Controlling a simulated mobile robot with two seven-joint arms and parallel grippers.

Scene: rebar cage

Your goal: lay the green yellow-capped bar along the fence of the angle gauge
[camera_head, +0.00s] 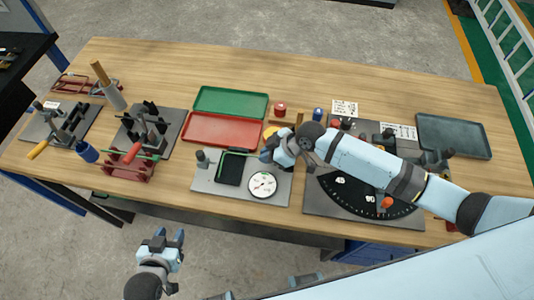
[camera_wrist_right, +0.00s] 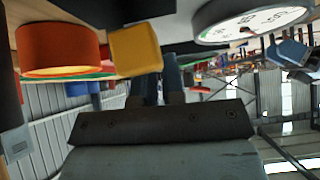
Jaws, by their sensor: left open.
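The angle gauge (camera_head: 322,203) is a dark plate with a black half-round scale, right of centre in the head view. A thin green bar (camera_head: 237,152) lies over a black square on the grey dial plate, its right end near my right gripper (camera_head: 268,157). Its yellow cap is not clear there. In the right wrist view, a yellow block (camera_wrist_right: 135,48) sits close to the fingertips of my right gripper (camera_wrist_right: 160,75); I cannot tell whether it is the cap. The fingers are close together, their grip hidden. My left gripper (camera_head: 170,238) is open and empty, off the table's front edge.
A white dial (camera_head: 262,184) is just below my right gripper; an orange cylinder (camera_wrist_right: 60,50) is near it in the wrist view. Red (camera_head: 215,131) and green (camera_head: 230,101) trays lie behind. My right arm crosses above the gauge. Clamps and a rack crowd the left.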

